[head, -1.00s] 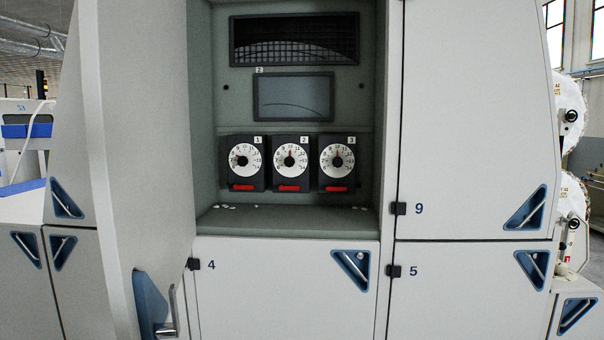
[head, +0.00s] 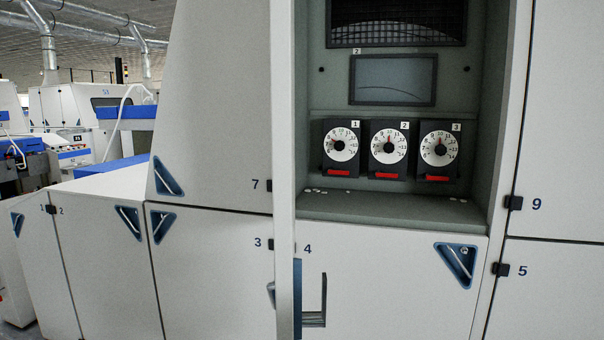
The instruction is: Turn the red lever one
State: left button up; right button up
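Three dial units stand side by side in a grey recess of the machine. Each has a white round dial on a dark housing and a red lever along its lower front. The unit marked 1 is on the left, with its red lever (head: 339,172) lying level. The red lever of unit 2 (head: 387,175) and the red lever of unit 3 (head: 437,178) look level too. Neither of my grippers is in view.
An open door (head: 284,170) stands edge-on left of the recess, its handle (head: 316,305) low down. A dark screen (head: 393,80) sits above the dials. White bits lie on the recess ledge (head: 400,207). Closed panels with blue triangular handles (head: 456,262) surround it.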

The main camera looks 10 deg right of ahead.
aim_at(331, 171)
jog(key=i+j+u, duration=0.2)
jog(key=j+u, duration=0.2)
jog(key=i+j+u, duration=0.25)
jog(key=u, duration=0.15)
jog(key=i+j+z, duration=0.1)
jog(key=i+j, duration=0.15)
jog(key=i, duration=0.3)
jog(key=i+j, duration=0.35)
jog(key=i, duration=0.15)
jog(key=i+l+z, duration=0.1)
jog(key=i+z, duration=0.5)
jog(key=z, duration=0.2)
jog(key=i+z, duration=0.35)
jog(key=k, duration=0.05)
